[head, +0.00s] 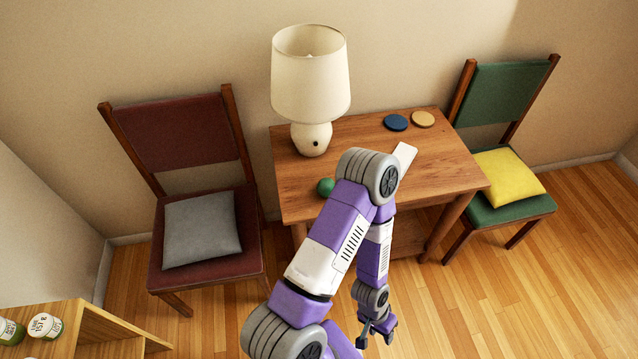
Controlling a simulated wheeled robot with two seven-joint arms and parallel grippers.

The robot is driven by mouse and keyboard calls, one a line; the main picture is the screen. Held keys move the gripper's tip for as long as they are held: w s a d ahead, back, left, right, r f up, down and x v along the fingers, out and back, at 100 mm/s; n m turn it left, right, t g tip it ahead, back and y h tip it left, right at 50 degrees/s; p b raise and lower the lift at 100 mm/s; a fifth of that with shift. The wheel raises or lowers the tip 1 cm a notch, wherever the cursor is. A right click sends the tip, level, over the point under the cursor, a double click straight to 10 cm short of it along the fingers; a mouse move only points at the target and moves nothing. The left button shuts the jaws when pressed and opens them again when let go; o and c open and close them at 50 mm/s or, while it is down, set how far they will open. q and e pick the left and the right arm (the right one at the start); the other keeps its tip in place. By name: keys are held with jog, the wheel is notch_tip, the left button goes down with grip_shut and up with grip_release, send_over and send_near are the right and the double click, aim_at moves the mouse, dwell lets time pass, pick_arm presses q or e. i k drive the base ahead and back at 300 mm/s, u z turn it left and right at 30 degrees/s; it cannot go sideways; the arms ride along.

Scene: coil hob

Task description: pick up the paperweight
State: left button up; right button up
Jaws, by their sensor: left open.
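A small round green object (325,187), which looks like the paperweight, sits near the front edge of the wooden table (440,160). My left arm rises in front of the table and bends back down, hiding part of the tabletop close to the green object. My left gripper (375,337) is low in front of the table, pointing down. It is open and empty, and well apart from the green object. My right gripper is not in view.
A lamp (311,80) stands at the table's back left. Blue (395,122) and tan (423,119) discs and a flat white object (405,154) lie on the table. A maroon chair (190,140) and a green chair (510,90) flank it. A wooden shelf (85,325) is at lower left.

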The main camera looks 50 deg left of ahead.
aim_at(325, 185)
jog(key=u, duration=1.3)
jog(key=i, duration=0.1)
jog(key=u, duration=1.05)
